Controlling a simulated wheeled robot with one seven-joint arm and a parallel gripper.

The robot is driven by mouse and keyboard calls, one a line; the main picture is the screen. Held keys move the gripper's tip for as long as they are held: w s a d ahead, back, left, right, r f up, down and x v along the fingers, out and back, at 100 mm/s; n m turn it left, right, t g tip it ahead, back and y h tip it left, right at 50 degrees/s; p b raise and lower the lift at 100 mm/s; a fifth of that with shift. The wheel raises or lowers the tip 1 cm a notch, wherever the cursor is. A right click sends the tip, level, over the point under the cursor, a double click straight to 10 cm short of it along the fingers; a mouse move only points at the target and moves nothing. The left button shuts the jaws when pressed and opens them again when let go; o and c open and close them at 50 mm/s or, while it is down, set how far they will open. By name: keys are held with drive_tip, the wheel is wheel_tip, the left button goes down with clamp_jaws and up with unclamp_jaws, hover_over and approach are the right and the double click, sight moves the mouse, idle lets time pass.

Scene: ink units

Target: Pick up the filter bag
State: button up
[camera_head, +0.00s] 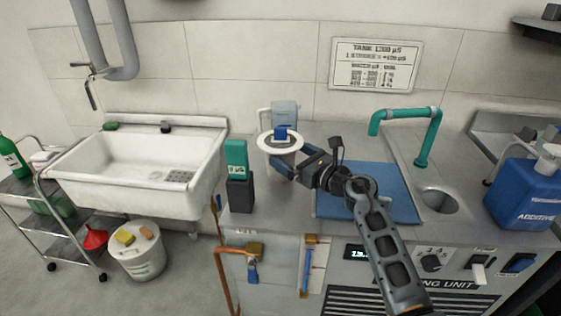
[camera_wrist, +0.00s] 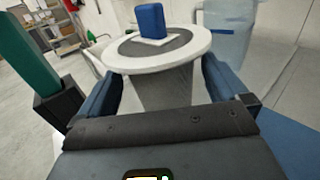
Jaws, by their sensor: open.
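My gripper (camera_wrist: 160,72) is open, with one blue finger on each side of the body below the rim. I cannot tell whether either finger touches it. The gripper (camera_head: 286,160) in the head view reaches in from the right. The bag's lower part is hidden by the gripper.
A clear jug (camera_head: 285,112) stands close behind the rim. A teal-topped dark block (camera_head: 239,190) stands to the left. A blue mat (camera_head: 388,205) lies to the right, before a teal tap (camera_head: 432,135) and round basin. A white sink (camera_head: 140,170) is further left.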

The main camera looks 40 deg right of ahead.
drive_tip(key=shift+w, duration=1.45)
drive_tip(key=shift+c, duration=0.2)
drive_tip(key=c, duration=0.7)
